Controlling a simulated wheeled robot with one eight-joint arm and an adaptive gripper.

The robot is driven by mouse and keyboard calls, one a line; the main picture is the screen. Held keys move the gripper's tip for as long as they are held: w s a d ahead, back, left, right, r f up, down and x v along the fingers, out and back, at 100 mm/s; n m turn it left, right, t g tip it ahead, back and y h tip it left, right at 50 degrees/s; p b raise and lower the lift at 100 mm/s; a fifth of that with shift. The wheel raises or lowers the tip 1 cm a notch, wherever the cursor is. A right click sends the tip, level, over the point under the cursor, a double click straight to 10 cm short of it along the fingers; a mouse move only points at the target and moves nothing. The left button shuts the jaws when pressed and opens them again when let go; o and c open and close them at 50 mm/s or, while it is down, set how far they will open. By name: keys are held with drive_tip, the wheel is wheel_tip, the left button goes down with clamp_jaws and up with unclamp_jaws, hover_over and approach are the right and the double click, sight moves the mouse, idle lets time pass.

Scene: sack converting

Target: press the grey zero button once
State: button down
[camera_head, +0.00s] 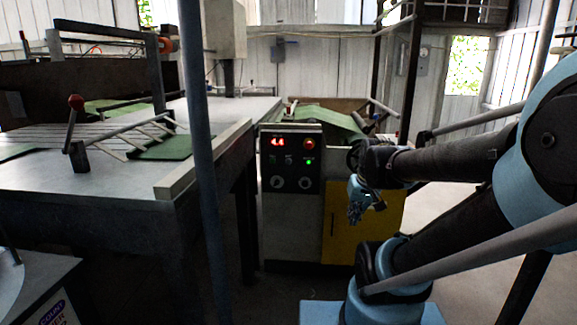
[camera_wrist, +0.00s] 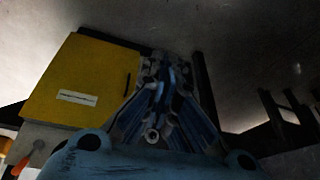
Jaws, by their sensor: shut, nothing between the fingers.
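A dark control panel (camera_head: 292,135) on the front of a machine cabinet carries a lit red display (camera_head: 277,141), which seems to read 4.4. Below the display are small, dim buttons (camera_head: 288,159); I cannot tell which is the grey zero button. A red button (camera_head: 309,143), a green light (camera_head: 309,161) and two pale round knobs (camera_head: 305,182) are also on the panel. My gripper (camera_head: 355,214) hangs fingers down, right of the panel and lower than it, apart from it. In the wrist view my gripper (camera_wrist: 160,66) is shut and empty; the panel's buttons are not visible there.
A yellow cabinet door (camera_head: 346,234) is beside the gripper; it also shows in the wrist view (camera_wrist: 85,80). A blue-grey post (camera_head: 203,160) and a large table (camera_head: 120,180) with green sheets stand left. Open floor (camera_head: 435,210) shows to the right.

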sight(288, 162)
drive_tip(key=w+a+n+t+y, duration=0.1)
drive_tip(key=w+a+t+y, duration=0.1)
drive_tip(key=w+a, duration=0.5)
drive_tip(key=w+a+f+n+t+y, duration=0.1)
drive_tip(key=w+a, duration=0.7)
drive_tip(key=w, duration=1)
drive_tip(key=w+a+f+n+t+y, duration=0.1)
drive_tip(key=w+a+t+y, duration=0.2)
drive_tip(key=w+a, duration=0.5)
drive_tip(key=w, duration=0.4)
drive_tip(key=shift+w+a+f, duration=0.15)
drive_tip(key=shift+w+a, duration=0.05)
drive_tip(key=shift+w, duration=0.05)
drive_tip(key=shift+w+d, duration=0.2)
drive_tip(key=shift+w, duration=4.2)
drive_tip(key=shift+w, duration=0.8)
drive_tip(key=shift+s, duration=0.85)
